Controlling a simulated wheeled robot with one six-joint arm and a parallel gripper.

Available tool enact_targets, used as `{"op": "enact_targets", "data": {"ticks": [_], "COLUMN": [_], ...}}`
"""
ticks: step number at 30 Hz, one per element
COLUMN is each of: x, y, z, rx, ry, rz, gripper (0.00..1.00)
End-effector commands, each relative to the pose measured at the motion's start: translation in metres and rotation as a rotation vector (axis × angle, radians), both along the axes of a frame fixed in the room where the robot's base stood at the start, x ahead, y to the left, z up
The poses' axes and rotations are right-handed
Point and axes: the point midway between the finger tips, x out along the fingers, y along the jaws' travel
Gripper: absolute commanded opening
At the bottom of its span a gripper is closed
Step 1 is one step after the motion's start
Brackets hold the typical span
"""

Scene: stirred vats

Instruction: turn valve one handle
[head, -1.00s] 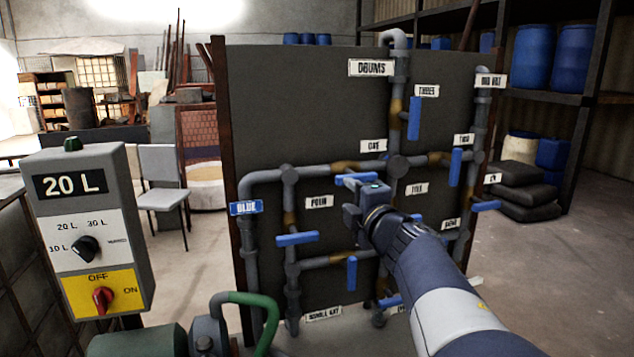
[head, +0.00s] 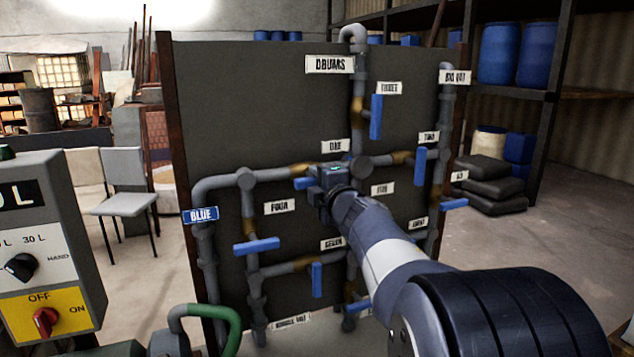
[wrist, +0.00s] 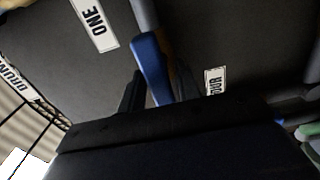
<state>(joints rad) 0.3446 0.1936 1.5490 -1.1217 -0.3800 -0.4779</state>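The blue lever handle of valve one (head: 303,183) lies about level on the upper left pipe run, below the label ONE (head: 335,146). Its right part is hidden behind my gripper (head: 318,188). In the wrist view, the blue handle (wrist: 150,62) reaches between the two dark fingers of my gripper (wrist: 158,75). The fingers stand apart on either side of it, with a small gap visible. I see no firm grip on it.
The dark panel (head: 270,100) carries grey pipes and several other blue handles, including valve four's handle (head: 256,246) at lower left and valve three's upright handle (head: 376,117). A grey control box (head: 45,240) stands at left. A green hose (head: 225,318) curves in front.

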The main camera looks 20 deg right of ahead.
Motion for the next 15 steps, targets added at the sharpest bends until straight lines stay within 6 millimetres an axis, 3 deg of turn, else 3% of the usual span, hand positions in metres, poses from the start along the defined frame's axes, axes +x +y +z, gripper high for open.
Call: {"op": "enact_targets", "data": {"ticks": [11, 15], "x": [-0.0002, -0.0002], "y": [-0.0001, -0.0001], "z": [-0.0001, -0.0001], "rx": [0.000, 0.001], "ry": [0.000, 0.000], "rz": [0.000, 0.000], "gripper": [0.01, 0.00]}}
